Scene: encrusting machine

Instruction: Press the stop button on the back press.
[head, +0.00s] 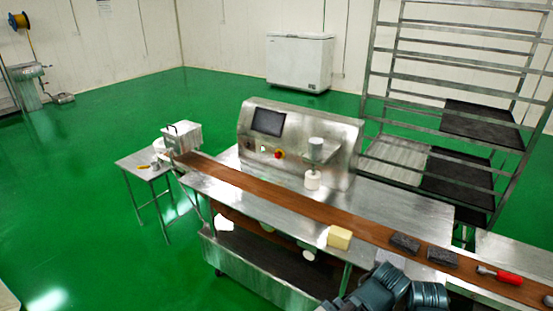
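The steel machine (325,165) with a dark screen (268,121) stands on the far side of the conveyor table, in the middle of the head view. I take it for the back press. A red button with a yellow surround (279,155) sits low on its front panel, below the screen. A smaller control (264,149) is just left of it. A nozzle-like part (315,150) stands out at the panel's right, above a white cylinder (312,180). Blue-grey arm links of mine show at the bottom right, well apart from the panel. No gripper fingers can be made out.
A brown conveyor belt (270,187) runs in front of the machine. A tall rack (371,90) stands right, a small side table (147,164) left. Green floor is open.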

